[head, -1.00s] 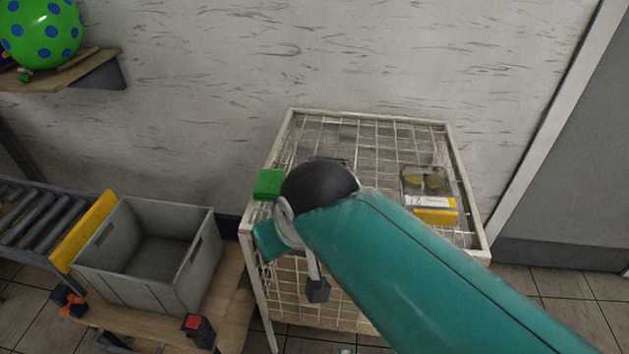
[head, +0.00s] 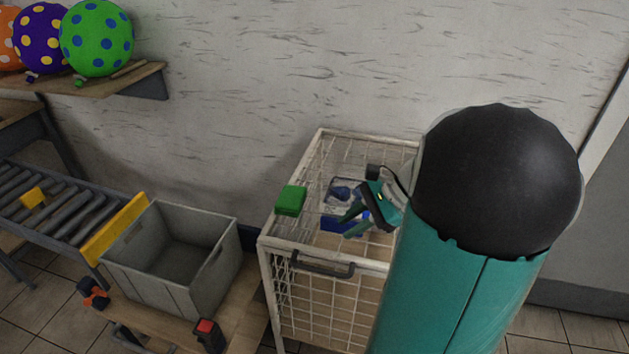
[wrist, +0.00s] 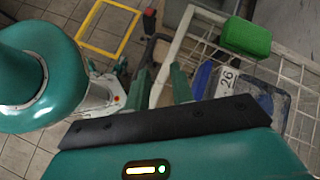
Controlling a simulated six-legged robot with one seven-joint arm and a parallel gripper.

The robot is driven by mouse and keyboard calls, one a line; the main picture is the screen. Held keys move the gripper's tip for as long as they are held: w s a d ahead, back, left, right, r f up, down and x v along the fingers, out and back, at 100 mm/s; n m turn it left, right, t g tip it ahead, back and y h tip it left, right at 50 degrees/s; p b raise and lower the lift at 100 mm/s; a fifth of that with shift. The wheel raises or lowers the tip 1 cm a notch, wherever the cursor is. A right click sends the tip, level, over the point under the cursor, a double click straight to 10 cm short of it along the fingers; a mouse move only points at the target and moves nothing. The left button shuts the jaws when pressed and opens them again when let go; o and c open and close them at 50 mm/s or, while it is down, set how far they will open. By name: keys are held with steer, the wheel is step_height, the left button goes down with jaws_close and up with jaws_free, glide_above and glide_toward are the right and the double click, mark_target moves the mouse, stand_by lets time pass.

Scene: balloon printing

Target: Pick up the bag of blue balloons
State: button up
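My gripper (head: 347,226) is over the near part of the bag in the head view. Its two teal fingers are apart, with nothing held between them. They cover part of the bag and label. In the wrist view the bag (wrist: 258,98) lies right of the fingers, with a white patch reading 26. Whether the fingers touch the bag cannot be told.
A grey bin (head: 213,279) stands at lower left beside a roller conveyor (head: 70,212). Spotted balloons (head: 97,38) rest on a wall shelf. My arm hides the cage's right side.

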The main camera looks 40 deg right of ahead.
mark_target(349, 224)
steer(key=s+d+m+t, duration=0.1)
steer(key=d+m+t, duration=0.1)
steer(key=d, duration=0.2)
steer(key=s+d+f+m+t, duration=0.1)
steer(key=s+d+m, duration=0.1)
steer(key=d, duration=0.2)
steer(key=s+d+f+m+t, duration=0.1)
steer(key=d+m+t, duration=0.1)
steer(key=d+m, duration=0.1)
steer(key=shift+s+d+f+t+y, duration=0.3)
steer(key=shift+s+d, duration=0.1)
steer(key=shift+d, duration=0.1)
steer(key=x, duration=0.8)
steer(key=shift+w+a, duration=0.1)
steer(key=shift+w, duration=0.1)
steer(key=x, duration=0.5)
steer(key=shift+w+r, duration=0.1)
steer(key=shift+w, duration=0.1)
jaws_close()
